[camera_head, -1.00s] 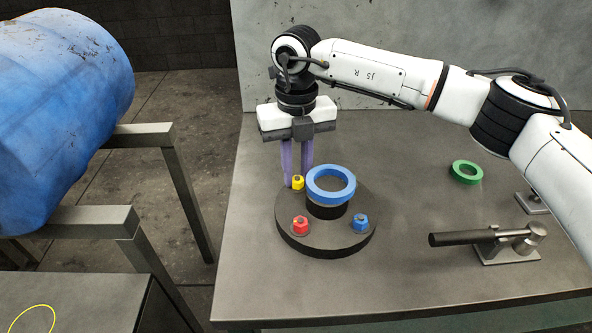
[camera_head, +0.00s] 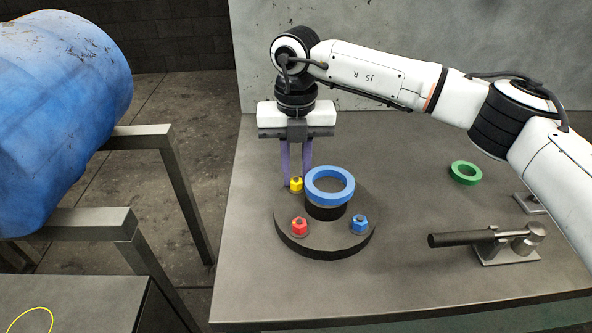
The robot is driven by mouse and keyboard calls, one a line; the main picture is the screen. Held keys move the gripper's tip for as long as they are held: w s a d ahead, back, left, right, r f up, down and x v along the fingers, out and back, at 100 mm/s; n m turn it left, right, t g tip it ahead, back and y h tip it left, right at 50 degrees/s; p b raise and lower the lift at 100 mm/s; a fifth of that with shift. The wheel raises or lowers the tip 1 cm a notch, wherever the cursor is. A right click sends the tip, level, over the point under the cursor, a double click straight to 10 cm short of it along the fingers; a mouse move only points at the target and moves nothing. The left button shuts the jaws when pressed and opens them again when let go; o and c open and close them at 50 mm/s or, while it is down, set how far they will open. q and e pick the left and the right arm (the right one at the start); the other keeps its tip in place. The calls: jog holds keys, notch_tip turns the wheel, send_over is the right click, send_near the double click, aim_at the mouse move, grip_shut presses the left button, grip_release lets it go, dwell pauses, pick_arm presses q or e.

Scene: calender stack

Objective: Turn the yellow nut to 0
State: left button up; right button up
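The yellow nut (camera_head: 296,185) sits at the back left of a dark round base (camera_head: 325,243) on the table. A red nut (camera_head: 299,226) is at its front left and a blue nut (camera_head: 359,224) at its right. My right gripper (camera_head: 296,179) points straight down with its purple fingers at the yellow nut. The fingers show a narrow gap higher up. I cannot tell whether the tips touch the nut or stand just behind it. The number marks around the nut are too small to read. My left gripper is not in view.
A blue ring (camera_head: 330,171) rests on a black post in the middle of the base, close to the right gripper's fingers. A green ring (camera_head: 466,181) and a dark-handled metal clamp (camera_head: 464,238) lie to the right on the grey table (camera_head: 420,290).

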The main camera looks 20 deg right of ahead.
jog(key=o, duration=0.5)
jog(key=shift+r, duration=0.1)
jog(key=shift+c, duration=0.2)
